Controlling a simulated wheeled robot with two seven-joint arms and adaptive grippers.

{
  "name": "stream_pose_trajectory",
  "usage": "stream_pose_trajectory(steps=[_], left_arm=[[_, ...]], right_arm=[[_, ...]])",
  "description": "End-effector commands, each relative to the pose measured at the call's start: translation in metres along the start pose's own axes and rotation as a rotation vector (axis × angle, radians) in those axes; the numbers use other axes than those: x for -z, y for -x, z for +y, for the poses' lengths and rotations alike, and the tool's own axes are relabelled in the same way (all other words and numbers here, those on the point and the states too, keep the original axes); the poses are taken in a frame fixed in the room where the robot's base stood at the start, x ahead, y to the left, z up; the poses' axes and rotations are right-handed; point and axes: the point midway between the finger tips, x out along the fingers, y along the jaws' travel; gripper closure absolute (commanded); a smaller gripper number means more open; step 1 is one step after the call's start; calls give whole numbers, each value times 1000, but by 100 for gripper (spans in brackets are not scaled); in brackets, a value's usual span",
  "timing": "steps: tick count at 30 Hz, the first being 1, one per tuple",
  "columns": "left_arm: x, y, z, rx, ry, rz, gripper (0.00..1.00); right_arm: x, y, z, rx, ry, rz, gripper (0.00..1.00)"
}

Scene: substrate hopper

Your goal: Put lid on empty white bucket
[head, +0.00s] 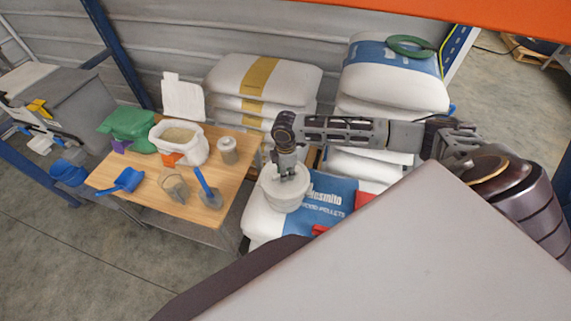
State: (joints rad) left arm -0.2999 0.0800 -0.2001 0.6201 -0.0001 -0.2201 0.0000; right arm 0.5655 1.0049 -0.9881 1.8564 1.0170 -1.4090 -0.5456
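A white bucket (285,196) stands on a stack of bags right of the wooden table. My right gripper (288,177) reaches down from above to the top of the bucket, with its fingertips at or just inside the rim outline. The top of the bucket is pale and partly covered by the fingers. I cannot tell whether a lid lies there, or whether the fingers are closed on anything. No separate lid can be made out elsewhere. My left gripper is not in view.
The wooden table (146,192) holds a green bag (128,124), an open white bag (192,148) of grain, a jar (228,151), clear containers and blue scoops (124,181). Stacked bags (262,74) stand behind and at the right (394,78). The floor at lower left is clear.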

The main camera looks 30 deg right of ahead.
Motion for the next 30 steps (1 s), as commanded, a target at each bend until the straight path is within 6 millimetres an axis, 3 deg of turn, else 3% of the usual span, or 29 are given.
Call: stream_pose_trajectory(steps=[17,23,30], left_arm=[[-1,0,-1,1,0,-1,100],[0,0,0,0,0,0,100],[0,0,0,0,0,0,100]], right_arm=[[0,6,0,-1,0,0,61],[0,25,0,-2,0,0,61],[0,60,1,-2,0,1,61]])
